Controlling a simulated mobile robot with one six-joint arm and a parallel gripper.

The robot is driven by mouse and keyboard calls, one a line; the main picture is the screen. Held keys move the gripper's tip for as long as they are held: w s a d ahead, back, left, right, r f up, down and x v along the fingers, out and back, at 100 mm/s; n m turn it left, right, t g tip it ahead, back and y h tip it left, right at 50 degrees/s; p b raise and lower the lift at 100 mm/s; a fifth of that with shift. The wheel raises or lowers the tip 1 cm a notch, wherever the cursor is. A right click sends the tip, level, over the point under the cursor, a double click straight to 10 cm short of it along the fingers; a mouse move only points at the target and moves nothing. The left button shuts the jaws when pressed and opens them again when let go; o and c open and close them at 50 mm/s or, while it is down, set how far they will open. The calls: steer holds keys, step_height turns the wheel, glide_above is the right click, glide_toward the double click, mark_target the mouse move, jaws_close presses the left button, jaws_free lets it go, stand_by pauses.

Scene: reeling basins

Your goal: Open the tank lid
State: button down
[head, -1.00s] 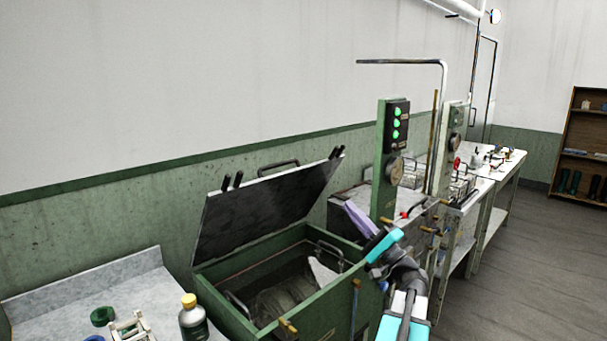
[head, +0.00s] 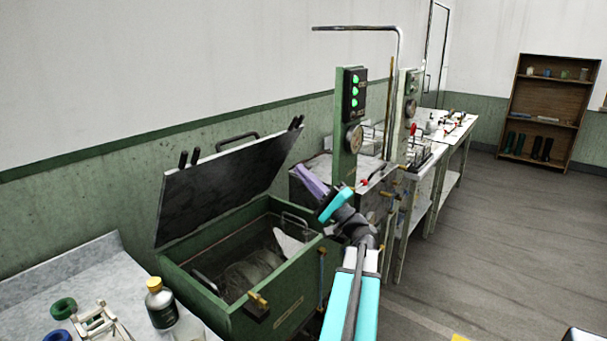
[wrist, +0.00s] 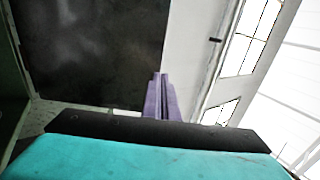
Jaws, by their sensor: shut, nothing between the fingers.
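The green tank (head: 290,290) stands against the wall. Its dark lid (head: 225,187) is raised and leans back, with a handle (head: 238,137) on its top edge. The lid also fills the upper left of the wrist view (wrist: 95,50). Inside the open tank are a wire basket handle and a greyish bundle (head: 255,272). My gripper (head: 307,177), with purple fingers, is shut and empty. In the head view it appears right of the lid, above the tank's right end. In the wrist view its fingers (wrist: 160,92) appear beside the lid's edge, apparently apart from it.
A green post (head: 350,125) with lit green lamps and a gauge stands close behind my gripper. A grey counter at left holds a yellow-capped bottle (head: 161,305) and a green ring (head: 63,308). Open floor (head: 470,240) lies at right.

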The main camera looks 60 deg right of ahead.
mark_target(270, 140)
steer(key=p+x, duration=0.4)
steer(key=x, duration=0.7)
steer(key=shift+w+r, duration=0.2)
steer(key=shift+w, duration=0.1)
